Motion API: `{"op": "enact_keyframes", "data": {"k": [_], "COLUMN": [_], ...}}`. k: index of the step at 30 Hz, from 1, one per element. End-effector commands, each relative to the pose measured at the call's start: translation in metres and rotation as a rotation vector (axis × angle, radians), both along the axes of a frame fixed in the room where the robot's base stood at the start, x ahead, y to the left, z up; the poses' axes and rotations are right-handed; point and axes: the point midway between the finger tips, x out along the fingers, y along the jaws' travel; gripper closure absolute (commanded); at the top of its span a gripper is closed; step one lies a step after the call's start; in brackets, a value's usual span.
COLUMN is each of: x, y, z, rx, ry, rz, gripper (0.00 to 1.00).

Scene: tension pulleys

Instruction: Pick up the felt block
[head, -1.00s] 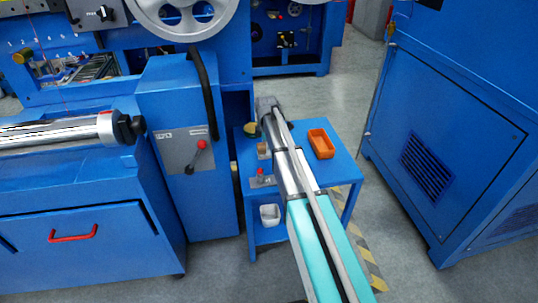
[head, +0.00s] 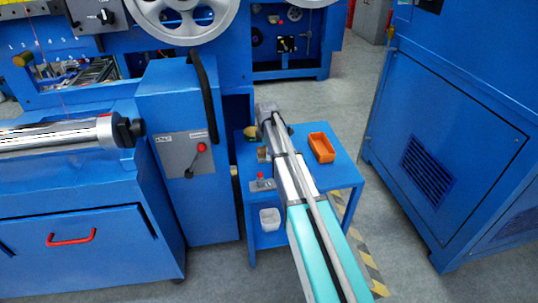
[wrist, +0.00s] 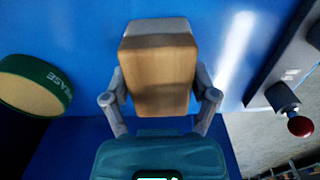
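The felt block (wrist: 158,75) is a tan block with a grey band along its upper edge in the wrist view. It stands at the blue table's (head: 340,172) left side in the head view (head: 262,154), partly beside my arm. My gripper (wrist: 160,85) has one finger on each side of the block. Both fingers are very close to its sides; whether they press on it is not clear. The block hides the space directly between the fingertips.
A green grease tin (wrist: 35,84) lies left of the block. A red-knobbed lever (wrist: 298,125) on a grey plate is to the right. An orange bin (head: 321,147) stands on the table's right, and a white container (head: 270,219) below. Blue machines flank the table.

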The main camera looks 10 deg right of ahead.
Motion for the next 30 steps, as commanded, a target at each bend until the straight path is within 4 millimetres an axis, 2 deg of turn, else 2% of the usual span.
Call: {"op": "enact_keyframes", "data": {"k": [1, 6, 20, 30], "x": [0.000, 0.000, 0.000, 0.000], "y": [0.000, 0.000, 0.000, 0.000], "z": [0.000, 0.000, 0.004, 0.026], "rx": [0.000, 0.000, 0.000, 0.000], "ry": [0.000, 0.000, 0.000, 0.000], "rz": [0.000, 0.000, 0.000, -0.001], "gripper": [0.46, 0.78, 0.78, 0.78]}}
